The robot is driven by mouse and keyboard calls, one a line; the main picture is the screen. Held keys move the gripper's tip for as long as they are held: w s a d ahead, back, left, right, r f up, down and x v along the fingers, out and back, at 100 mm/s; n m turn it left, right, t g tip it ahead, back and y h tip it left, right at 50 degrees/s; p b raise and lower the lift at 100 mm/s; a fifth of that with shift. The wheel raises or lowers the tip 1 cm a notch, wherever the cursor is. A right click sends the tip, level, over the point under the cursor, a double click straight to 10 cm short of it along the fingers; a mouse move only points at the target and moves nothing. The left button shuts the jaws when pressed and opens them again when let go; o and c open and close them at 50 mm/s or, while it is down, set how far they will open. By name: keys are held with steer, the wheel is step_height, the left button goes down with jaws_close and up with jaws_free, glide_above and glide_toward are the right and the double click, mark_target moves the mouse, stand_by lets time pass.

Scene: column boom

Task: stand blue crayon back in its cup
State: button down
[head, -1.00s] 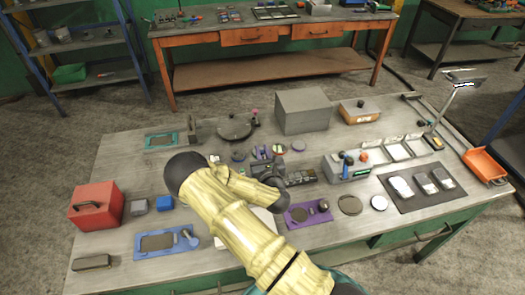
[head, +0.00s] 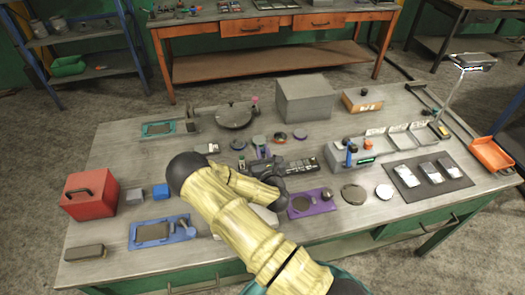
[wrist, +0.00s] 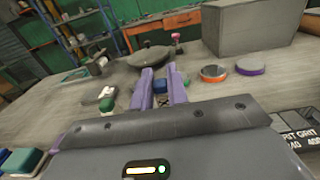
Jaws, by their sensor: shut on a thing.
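My gripper (head: 262,150) is over the middle of the workbench, its purple fingers pointing away from me. I cannot make out the crayon's cup in either view.
A small green and white item (head: 241,163) lies just left of the fingers. Round discs (head: 280,135) lie beyond them. Bare benchtop (head: 135,160) is at the left.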

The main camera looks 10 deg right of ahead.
steer(key=shift+f, duration=0.35)
steer(key=c, duration=1.3)
jaws_free()
steer(key=shift+s+f+b, duration=0.1)
steer(key=shift+s+b, duration=0.25)
steer(key=shift+s, duration=0.25)
steer(key=s+b, duration=0.3)
steer(key=s, duration=0.7)
steer(key=shift+s, duration=0.4)
steer(key=shift+s+p, duration=2.6)
steer(key=shift+s, duration=0.1)
